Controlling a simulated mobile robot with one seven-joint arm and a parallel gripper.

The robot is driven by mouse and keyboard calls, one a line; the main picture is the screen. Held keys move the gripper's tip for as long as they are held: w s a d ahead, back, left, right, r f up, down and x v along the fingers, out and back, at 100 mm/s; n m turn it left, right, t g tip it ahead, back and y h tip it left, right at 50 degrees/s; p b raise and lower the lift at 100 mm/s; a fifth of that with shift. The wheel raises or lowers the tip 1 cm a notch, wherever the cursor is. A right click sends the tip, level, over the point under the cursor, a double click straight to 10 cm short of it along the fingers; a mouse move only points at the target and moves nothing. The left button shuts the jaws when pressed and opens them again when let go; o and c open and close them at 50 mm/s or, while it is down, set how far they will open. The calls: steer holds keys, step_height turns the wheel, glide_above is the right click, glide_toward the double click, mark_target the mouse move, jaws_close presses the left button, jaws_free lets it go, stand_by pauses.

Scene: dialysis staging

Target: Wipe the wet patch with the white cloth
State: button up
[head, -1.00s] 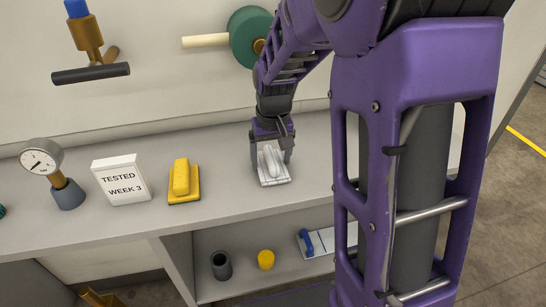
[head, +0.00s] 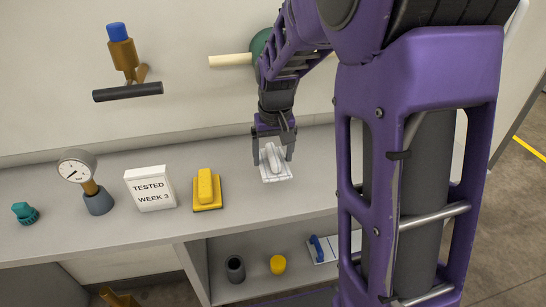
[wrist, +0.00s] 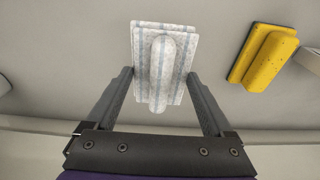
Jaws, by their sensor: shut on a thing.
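The white cloth (head: 278,175) is a flat pad with faint blue stripes and a rounded grip on top. It is at the counter in the head view, right of the yellow block. My gripper (head: 274,157) points down with its fingers on both sides of the grip, shut on it. The cloth also shows in the wrist view (wrist: 142,42), between the fingers at the top centre. I cannot tell whether the cloth touches the counter. I cannot make out the wet patch in either view.
On the counter (head: 110,222) stand a yellow block on a pad (head: 206,188), a "TESTED WEEK 3" sign (head: 150,190), a gauge (head: 77,166) and a teal knob (head: 25,213). A valve with a black bar (head: 122,55) is on the wall. A shelf below holds small items.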

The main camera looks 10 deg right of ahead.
steer(key=shift+r+p, duration=0.8)
steer(key=shift+r, duration=0.5)
steer(key=shift+d, duration=0.1)
